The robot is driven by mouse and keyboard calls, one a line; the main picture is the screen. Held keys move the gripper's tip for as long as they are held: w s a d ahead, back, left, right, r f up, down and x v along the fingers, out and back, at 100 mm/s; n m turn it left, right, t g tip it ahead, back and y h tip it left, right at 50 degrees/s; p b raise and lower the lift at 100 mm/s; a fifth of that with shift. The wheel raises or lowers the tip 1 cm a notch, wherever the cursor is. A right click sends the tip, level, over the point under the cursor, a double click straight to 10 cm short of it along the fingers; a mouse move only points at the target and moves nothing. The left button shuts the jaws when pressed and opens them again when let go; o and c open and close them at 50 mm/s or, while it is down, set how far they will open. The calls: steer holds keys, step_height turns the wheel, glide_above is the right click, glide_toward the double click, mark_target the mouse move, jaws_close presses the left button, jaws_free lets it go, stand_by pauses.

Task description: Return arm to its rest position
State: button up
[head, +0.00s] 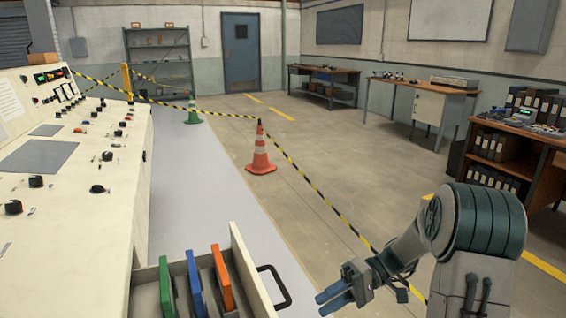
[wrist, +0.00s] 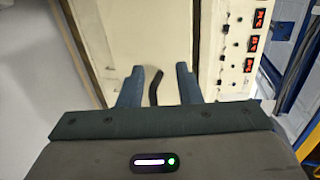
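My gripper (head: 337,297) is at the lower right of the head view, to the right of an open drawer (head: 256,268) with a dark handle (head: 274,285). In the wrist view my gripper (wrist: 160,84) shows two blue-grey fingers spread apart, with nothing between them that I can see held. A dark handle-like bar (wrist: 155,87) shows beyond the gap between the fingers, against a cream panel. My gripper appears apart from the drawer.
The drawer holds a green piece (head: 166,287), a blue piece (head: 194,283) and an orange piece (head: 222,278). A control console (head: 75,190) stands at left. A cone (head: 261,155) carries striped tape across the floor. A shelf of binders (head: 507,150) is at right.

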steer(key=s+d+r+m+t+h+p, duration=0.2)
steer(key=s+r+t+h+p, duration=0.2)
steer(key=s+r+h+p, duration=0.3)
steer(key=s+d+r+m+t+h+p, duration=0.2)
steer(key=s+r+t+h+p, duration=0.3)
steer(key=r+p, duration=0.8)
step_height(320, 180, up, 5)
steer(key=shift+s+d+r+m+h, duration=0.15)
steer(key=shift+s+d+m+h, duration=0.3)
steer(key=shift+s+h, duration=0.5)
steer(key=shift+d, duration=0.2)
